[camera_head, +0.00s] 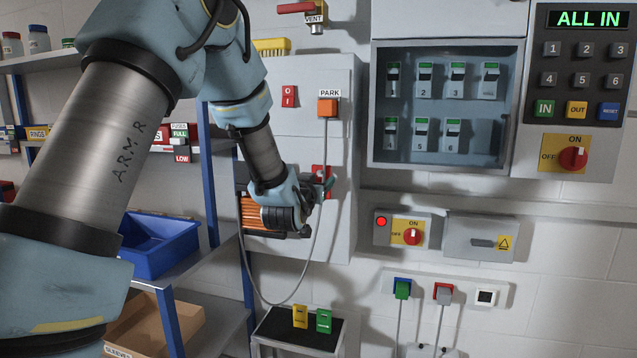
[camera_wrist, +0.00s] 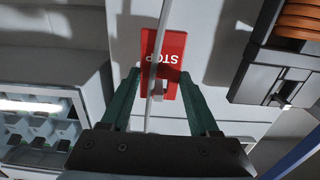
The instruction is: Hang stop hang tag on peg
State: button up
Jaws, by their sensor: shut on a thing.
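The red stop tag (camera_wrist: 172,47) is between the fingertips of my gripper (camera_wrist: 160,78) in the wrist view, its white STOP lettering upside down. The fingers are shut on its edges. In the head view the red tag (camera_head: 320,174) shows at the grey cabinet's front, partly hidden by my gripper (camera_head: 322,190). A small pale stub (camera_wrist: 155,96) shows at the tag's end near the gripper; I cannot tell whether it is the peg or whether the tag is around it.
A grey cable hangs from the orange PARK plug (camera_head: 328,107) and passes close by the tag. An orange-coiled black unit (camera_head: 258,213) is beside my gripper. A yellow tag (camera_head: 300,316) and a green tag (camera_head: 324,321) stand on a black-topped stand (camera_head: 283,330).

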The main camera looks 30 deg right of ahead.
jog(key=o, duration=1.4)
jog(key=b+v, duration=0.3)
jog(key=v, duration=0.8)
jog(key=w+a+f+n+g+y+p, duration=0.15)
jog(key=a+f+y, duration=0.25)
jog(key=a, duration=0.6)
jog(key=w+a+f+n+g+y+p, duration=0.1)
jog(key=a+f+n+g+y+p, duration=0.25)
jog(key=a, duration=0.65)
jog(key=s+a+f+n+g+y+p, duration=0.2)
jog(key=s+a+g, duration=0.4)
jog(key=s+a, duration=0.6)
jog(key=a+f+y, duration=0.1)
jog(key=a+y, duration=0.1)
jog(key=a, duration=0.1)
jog(key=shift+s+a+f+g, duration=0.15)
jog(key=shift+s+a+g, duration=0.15)
jog(key=shift+a, duration=0.1)
